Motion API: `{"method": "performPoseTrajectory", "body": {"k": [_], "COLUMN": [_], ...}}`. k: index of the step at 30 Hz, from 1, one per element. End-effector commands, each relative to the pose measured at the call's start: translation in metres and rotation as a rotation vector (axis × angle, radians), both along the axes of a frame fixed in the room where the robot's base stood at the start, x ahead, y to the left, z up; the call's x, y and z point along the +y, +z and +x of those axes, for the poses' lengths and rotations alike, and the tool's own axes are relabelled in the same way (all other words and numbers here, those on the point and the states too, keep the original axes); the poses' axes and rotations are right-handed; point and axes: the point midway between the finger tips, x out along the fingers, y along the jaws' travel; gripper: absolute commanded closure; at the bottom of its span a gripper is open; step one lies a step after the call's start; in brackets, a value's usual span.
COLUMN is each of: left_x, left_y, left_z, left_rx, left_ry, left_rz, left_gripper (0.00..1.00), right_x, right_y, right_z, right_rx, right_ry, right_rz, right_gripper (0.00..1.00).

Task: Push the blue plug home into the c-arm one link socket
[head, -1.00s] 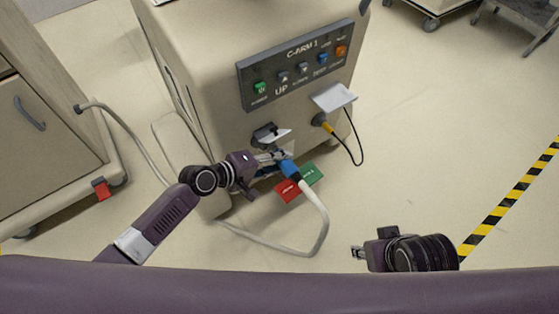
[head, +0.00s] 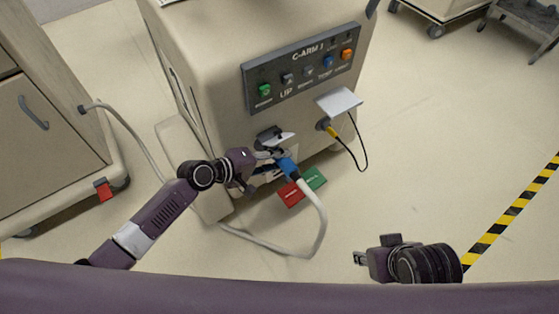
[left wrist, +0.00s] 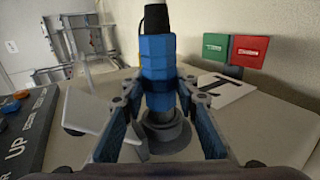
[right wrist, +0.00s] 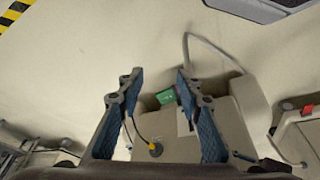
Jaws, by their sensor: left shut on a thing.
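The blue plug (head: 287,167) sits at the end of a thick pale cable, low at the front of the C-ARM 1 cart (head: 215,95). My left gripper (head: 266,155) is shut on the plug. In the left wrist view the plug (left wrist: 158,72) stands between the two fingers, lined up roughly with the round grey socket (left wrist: 166,133). The plug's front end is at or just before the socket ring; I cannot tell how deep it is. The socket's raised flap (left wrist: 90,112) is beside the left finger. My right gripper (right wrist: 158,82) is open and empty, away from the cart.
A red tag (head: 291,194) and a green tag (head: 315,178) are beside the plug. A control panel (head: 305,68) is above. A yellow plug (head: 324,125) with a thin black cable is to the right, under a pale flap (head: 338,101). A cabinet (head: 50,130) stands left.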

Motion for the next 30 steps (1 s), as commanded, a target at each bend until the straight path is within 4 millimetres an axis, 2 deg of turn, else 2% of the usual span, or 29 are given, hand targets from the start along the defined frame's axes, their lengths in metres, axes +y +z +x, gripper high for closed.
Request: {"method": "performPoseTrajectory", "body": {"k": [30], "left_x": [0.006], "left_y": [0.001], "left_z": [0.009], "left_rx": [-0.002], "left_ry": [0.002], "left_rz": [-0.001], "left_gripper": [1.0], "right_x": [0.007], "right_y": [0.005], "right_z": [0.027], "right_rx": [-0.103], "right_ry": [0.009], "right_rz": [0.02], "right_gripper": [0.67]}}
